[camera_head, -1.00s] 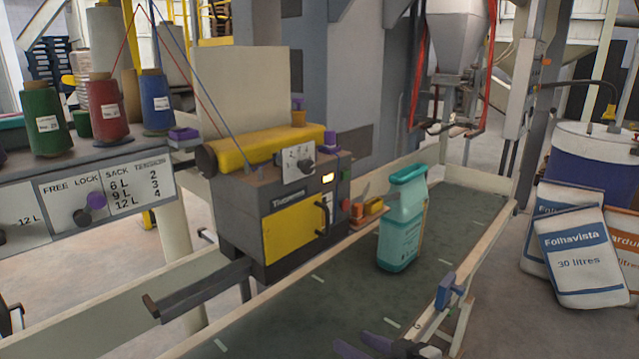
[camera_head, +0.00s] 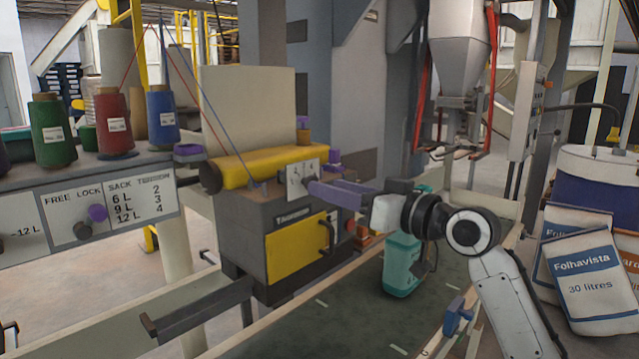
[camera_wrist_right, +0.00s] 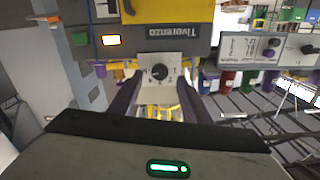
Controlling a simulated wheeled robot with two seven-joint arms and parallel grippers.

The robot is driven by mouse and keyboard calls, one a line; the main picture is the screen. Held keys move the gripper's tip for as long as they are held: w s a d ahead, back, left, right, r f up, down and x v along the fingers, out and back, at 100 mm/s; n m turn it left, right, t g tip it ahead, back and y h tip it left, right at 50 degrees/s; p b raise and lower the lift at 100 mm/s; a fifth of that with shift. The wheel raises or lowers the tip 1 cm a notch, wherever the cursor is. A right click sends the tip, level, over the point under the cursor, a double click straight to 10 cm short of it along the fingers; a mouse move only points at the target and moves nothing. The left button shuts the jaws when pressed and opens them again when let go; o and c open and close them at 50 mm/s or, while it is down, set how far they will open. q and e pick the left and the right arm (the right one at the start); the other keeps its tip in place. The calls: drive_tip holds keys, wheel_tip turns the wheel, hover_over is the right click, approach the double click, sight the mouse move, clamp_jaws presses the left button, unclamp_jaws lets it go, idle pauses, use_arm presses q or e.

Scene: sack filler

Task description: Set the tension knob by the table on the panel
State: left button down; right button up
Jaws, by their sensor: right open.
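The tension knob (camera_wrist_right: 160,72) is a dark round knob on a white dial plate of the sewing machine. The plate (camera_head: 296,182) also shows in the head view, partly covered by my fingers. My right gripper (camera_head: 322,187) is open, with its purple fingers pointing at the plate. In the right wrist view its fingers (camera_wrist_right: 158,88) are spread to either side of the knob; contact cannot be told. The table (camera_head: 138,197) on the grey panel reads sack 6 L tension 2, 9 L 3, 12 L 4. A teal sack (camera_head: 400,262) stands on the conveyor, partly hidden by my arm.
The machine (camera_head: 262,215) has a yellow door with a handle. The conveyor (camera_head: 330,325) runs in front. White sacks (camera_head: 585,265) lean at the right.

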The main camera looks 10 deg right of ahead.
drive_tip(key=x, duration=0.4)
drive_tip(key=shift+w, duration=0.1)
drive_tip(key=c, duration=1)
drive_tip(key=shift+c, duration=0.2)
